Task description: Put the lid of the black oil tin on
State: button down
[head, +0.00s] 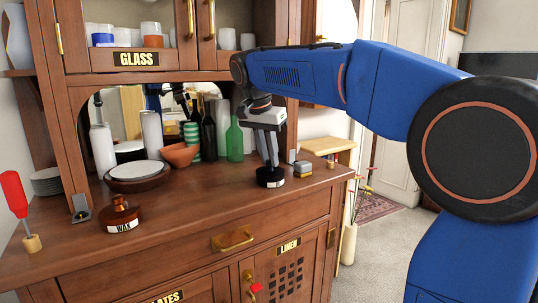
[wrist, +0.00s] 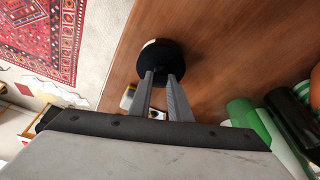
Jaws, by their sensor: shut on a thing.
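The black oil tin (head: 270,178) is a short, dark cylinder with a white label, upright on the wooden counter. My gripper (head: 269,162) points down over it, with its fingertips at the tin's top. In the wrist view, my gripper (wrist: 163,78) has its two grey fingers close together on a round black piece (wrist: 158,60), which I take to be the lid. The lid and the tin's dark top blend together, so I cannot tell whether the lid is fully seated.
A small grey-and-yellow box (head: 302,169) stands just right of the tin. A green bottle (head: 234,141) and dark bottles stand behind, to the left. The counter front (head: 205,200) is clear.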

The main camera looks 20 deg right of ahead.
jog(key=shift+f, duration=0.2)
jog(key=c, duration=1.6)
grip_release()
jog(key=shift+o, duration=0.2)
jog(key=shift+r, duration=0.1)
jog(key=v, duration=1.7)
jog(key=shift+s, duration=0.1)
